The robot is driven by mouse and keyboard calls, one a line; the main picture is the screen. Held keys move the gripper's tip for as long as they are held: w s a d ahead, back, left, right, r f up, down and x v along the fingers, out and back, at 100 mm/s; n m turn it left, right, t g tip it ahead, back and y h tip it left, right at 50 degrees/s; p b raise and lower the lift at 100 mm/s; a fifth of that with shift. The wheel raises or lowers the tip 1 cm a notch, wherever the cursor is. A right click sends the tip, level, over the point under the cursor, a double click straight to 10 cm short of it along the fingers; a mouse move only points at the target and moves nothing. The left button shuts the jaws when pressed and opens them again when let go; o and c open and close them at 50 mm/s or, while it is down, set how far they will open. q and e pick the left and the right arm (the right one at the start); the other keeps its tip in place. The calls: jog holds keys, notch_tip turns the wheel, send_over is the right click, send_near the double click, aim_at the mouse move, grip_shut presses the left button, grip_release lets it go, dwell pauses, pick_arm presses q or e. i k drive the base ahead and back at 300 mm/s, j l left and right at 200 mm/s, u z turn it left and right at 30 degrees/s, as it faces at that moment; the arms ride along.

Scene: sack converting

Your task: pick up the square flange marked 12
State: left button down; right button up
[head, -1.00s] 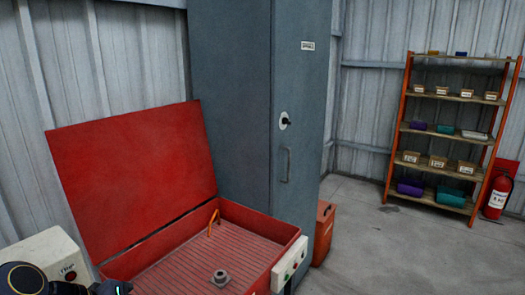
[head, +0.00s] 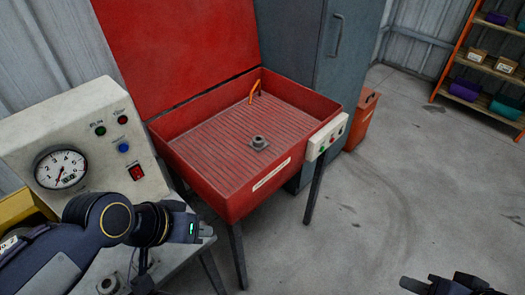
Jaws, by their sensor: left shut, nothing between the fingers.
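A small grey flange with a raised round hub (head: 259,143) lies on the ribbed floor of the open red tub. Another grey flange-like part (head: 108,284) sits on the bench at the lower left, partly cut off by the frame edge. No number is readable on either part. My left gripper (head: 188,228) is over the bench, left of and nearer than the tub, shut and empty and apart from both parts.
The red tub (head: 225,205) has its lid raised, an orange handle (head: 255,88) and a button box (head: 327,137) on its right. A gauge panel (head: 85,140) stands on the bench. A grey cabinet (head: 345,60) and orange bin (head: 363,115) stand behind. The floor at right is clear.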

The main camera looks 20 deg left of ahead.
aim_at(258, 143)
jog(key=u, duration=0.45)
jog(key=i+u, duration=0.1)
jog(key=u, duration=0.4)
jog(key=l+u, duration=0.1)
jog(key=u, duration=0.85)
jog(key=l+u, duration=0.15)
jog(key=u, duration=0.3)
jog(key=l+u, duration=0.2)
jog(key=l, duration=1.4)
